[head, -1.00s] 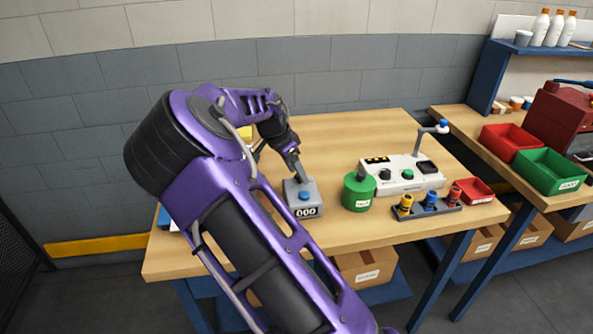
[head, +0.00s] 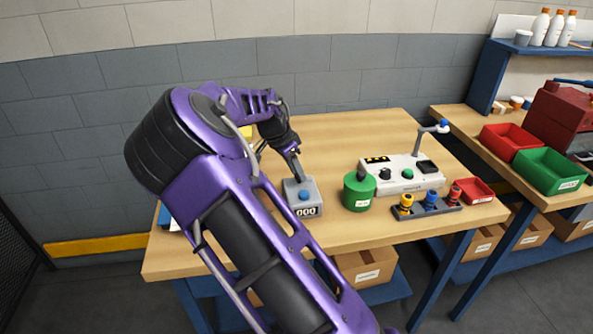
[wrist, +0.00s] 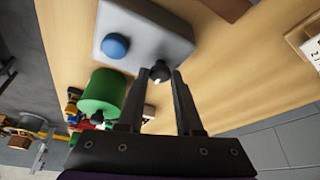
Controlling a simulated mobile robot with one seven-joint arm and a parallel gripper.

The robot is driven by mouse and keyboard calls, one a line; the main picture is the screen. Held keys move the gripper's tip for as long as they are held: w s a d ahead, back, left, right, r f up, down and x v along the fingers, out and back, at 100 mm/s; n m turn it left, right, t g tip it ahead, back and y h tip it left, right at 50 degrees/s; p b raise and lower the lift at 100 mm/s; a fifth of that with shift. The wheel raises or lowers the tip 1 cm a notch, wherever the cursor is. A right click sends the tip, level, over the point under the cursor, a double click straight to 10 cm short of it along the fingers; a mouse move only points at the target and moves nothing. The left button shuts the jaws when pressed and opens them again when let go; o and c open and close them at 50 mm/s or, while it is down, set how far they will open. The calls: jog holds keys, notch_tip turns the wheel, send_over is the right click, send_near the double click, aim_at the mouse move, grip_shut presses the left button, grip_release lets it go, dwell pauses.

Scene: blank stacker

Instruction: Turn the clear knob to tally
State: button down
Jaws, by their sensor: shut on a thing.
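The tally counter (head: 294,187) is a grey box on the table with a blue button (head: 304,195) on top and a number window (head: 306,211) in front, reading what looks like 000. In the wrist view the grey box (wrist: 145,40) and blue button (wrist: 115,46) fill the top. A small black clear knob (wrist: 160,70) sticks out from the box's side. My gripper (wrist: 161,78) is shut on this knob, one fingertip on each side. In the head view my gripper (head: 297,178) reaches the box from behind, and the knob is hidden.
A green canister (head: 358,192) stands right of the counter. Behind it is a white control panel (head: 402,174). A rack (head: 428,208) with coloured knobbed parts and a red tray (head: 474,190) lie further right. The table's back is mostly clear.

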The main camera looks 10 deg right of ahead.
jog(key=n+b, duration=0.1)
jog(key=n, duration=0.1)
jog(key=n+t+y+b, duration=0.1)
jog(key=n, duration=0.1)
jog(key=shift+s+d+n+t, duration=0.1)
jog(key=shift+s+n+t, duration=0.05)
jog(key=shift+n+t, duration=0.2)
jog(key=n+b, duration=0.1)
jog(key=n+y+b, duration=0.1)
jog(key=n, duration=0.1)
jog(key=n+t+b, duration=0.1)
jog(key=shift+d+f+n+y, duration=0.1)
jog(key=shift+d+n+y, duration=0.15)
jog(key=shift+y, duration=0.15)
jog(key=n+b, duration=0.1)
jog(key=n, duration=0.1)
jog(key=n+y+b, duration=0.1)
jog(key=n+b, duration=0.1)
jog(key=shift+d+y, duration=0.2)
jog(key=shift+y, duration=0.1)
jog(key=shift+n+y+b, duration=0.8)
jog(key=shift+n, duration=1.4)
jog(key=shift+s+g, duration=0.1)
jog(key=shift+g, duration=0.15)
jog(key=c, duration=0.6)
grip_release()
